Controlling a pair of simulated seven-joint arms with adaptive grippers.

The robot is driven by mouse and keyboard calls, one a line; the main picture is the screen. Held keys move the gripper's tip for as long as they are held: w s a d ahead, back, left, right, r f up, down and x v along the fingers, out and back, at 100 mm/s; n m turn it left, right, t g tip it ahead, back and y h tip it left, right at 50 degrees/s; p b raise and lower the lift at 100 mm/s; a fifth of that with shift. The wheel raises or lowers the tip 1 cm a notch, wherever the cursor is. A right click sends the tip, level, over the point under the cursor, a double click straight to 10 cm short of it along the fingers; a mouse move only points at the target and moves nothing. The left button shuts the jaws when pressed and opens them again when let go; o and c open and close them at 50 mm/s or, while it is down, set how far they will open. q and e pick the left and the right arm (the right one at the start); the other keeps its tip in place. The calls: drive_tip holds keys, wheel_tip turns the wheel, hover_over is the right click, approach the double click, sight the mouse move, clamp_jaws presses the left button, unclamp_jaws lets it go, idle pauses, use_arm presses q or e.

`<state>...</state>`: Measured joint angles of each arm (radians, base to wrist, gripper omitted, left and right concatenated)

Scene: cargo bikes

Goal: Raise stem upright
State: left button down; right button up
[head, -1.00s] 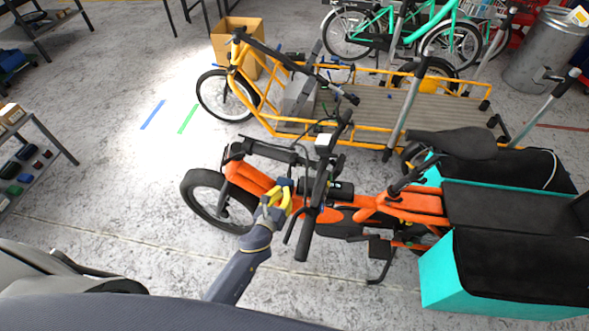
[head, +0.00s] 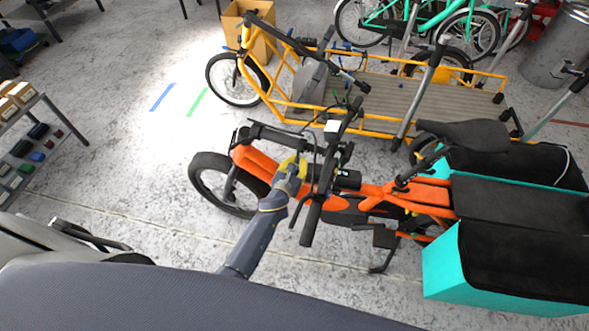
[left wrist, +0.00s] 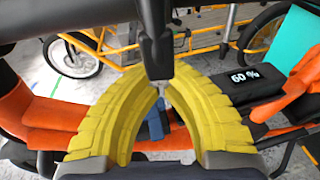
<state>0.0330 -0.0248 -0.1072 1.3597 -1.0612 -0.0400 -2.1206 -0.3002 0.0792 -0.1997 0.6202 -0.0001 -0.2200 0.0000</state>
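The orange cargo bike (head: 262,168) stands in front of me with its dark handlebar (head: 312,222) slanting across the middle of the head view. My left gripper (head: 292,165) has yellow fingers and reaches up to the area just left of the handlebar. In the left wrist view, the curved yellow fingers close in from both sides on the lower end of a dark post, which looks like the stem (left wrist: 155,45). Their tips appear to touch it. In the head view the stem is mostly hidden by the gripper and handlebar. My right gripper is out of view.
A yellow cargo bike (head: 400,95) with a flat wooden deck stands close behind. Teal boxes (head: 450,265) sit on the orange bike's rear. A shelf (head: 50,125) stands at the left. The floor left of the front wheel is clear.

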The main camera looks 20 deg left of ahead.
use_arm(q)
drive_tip(key=shift+w+d+r, duration=0.1)
drive_tip(key=shift+w+r, duration=0.1)
drive_tip(key=shift+r, duration=0.75)
drive_tip(key=shift+w+d+r, duration=0.1)
drive_tip(key=shift+w+r, duration=0.05)
drive_tip(key=shift+r, duration=0.75)
drive_tip(key=shift+a, duration=0.1)
